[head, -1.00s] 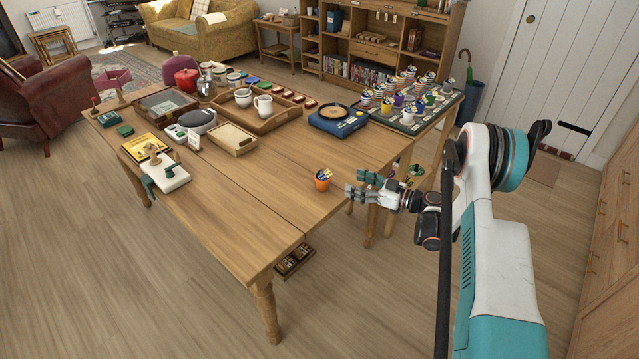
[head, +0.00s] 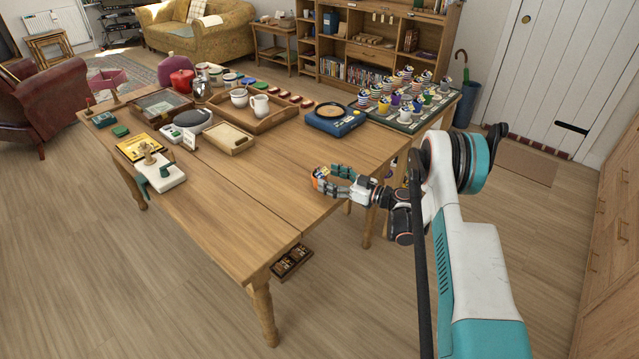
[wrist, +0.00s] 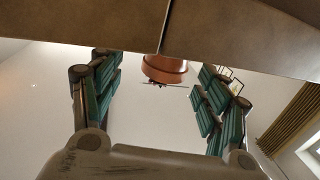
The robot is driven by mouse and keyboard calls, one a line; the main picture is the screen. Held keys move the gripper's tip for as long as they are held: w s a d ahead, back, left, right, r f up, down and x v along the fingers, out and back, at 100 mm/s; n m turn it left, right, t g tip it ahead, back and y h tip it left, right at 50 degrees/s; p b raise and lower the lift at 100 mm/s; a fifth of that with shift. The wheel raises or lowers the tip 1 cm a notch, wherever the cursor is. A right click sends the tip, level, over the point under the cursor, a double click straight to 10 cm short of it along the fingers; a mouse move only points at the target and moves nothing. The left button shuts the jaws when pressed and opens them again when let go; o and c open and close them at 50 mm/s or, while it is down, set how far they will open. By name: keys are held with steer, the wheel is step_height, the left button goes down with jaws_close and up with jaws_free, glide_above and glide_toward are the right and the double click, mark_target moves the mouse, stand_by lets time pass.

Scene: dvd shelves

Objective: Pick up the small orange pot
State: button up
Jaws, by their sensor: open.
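The small orange pot (head: 321,172) stands on the wooden table (head: 262,190) near its right edge, mostly hidden behind my gripper in the head view. My gripper (head: 332,180) is open, with its teal-padded fingers at the pot. In the wrist view, which looks upside down, the orange pot (wrist: 164,67) shows at the top middle, between the two spread fingers of my gripper (wrist: 160,78) and beyond their tips or level with them; I cannot tell which. Thin items stick out of the pot. I see no clear contact.
A wooden tray with white mugs (head: 258,105) is further left. The table's front middle is clear.

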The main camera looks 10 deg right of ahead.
mark_target(319, 174)
steer(key=b+x, duration=0.1)
steer(key=x, duration=0.3)
steer(key=shift+s+a+f+b, duration=0.15)
steer(key=shift+s+b, duration=0.15)
steer(key=shift+b, duration=0.1)
steer(key=shift+w+a, duration=0.2)
steer(key=shift+w, duration=0.05)
steer(key=c, duration=1.3)
steer(key=shift+r, duration=0.25)
